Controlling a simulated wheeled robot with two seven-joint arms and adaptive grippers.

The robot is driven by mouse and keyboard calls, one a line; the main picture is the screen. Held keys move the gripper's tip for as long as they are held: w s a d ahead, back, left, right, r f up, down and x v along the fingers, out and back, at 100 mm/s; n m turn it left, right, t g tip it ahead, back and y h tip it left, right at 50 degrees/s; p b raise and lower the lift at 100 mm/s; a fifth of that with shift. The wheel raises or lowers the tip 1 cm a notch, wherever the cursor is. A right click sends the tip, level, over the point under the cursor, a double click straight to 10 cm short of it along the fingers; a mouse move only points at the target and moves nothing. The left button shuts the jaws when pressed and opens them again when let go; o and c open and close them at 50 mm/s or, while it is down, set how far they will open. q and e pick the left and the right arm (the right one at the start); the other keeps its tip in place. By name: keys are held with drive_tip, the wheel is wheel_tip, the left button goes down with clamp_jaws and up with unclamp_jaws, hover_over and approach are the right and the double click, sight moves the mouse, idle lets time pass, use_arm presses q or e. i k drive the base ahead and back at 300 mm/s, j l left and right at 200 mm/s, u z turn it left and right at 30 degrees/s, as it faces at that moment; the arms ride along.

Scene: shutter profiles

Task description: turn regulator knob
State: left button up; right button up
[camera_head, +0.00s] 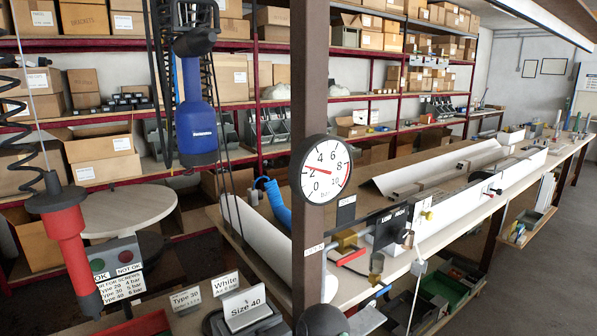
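A round white pressure gauge (325,169) is fixed to the brown upright post. Its red needle points left, between 2 and 4 bar. To the right of the post is a dark box (390,227) marked LOW and HIGH. A yellow knob (427,215) sticks out farther right. A brass-coloured fitting (376,264) is below the box. Which of these is the regulator knob I cannot tell for sure. No gripper fingers show in this view.
The brown post (309,110) stands in front of the long workbench. A blue tool (196,115) and a red tool (70,240) hang at the left. A Size 40 sign (244,303) stands at the front. A dark rounded shape (322,321) at the bottom edge is unclear.

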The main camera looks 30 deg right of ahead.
sight(399, 235)
drive_tip(key=z, duration=1.65)
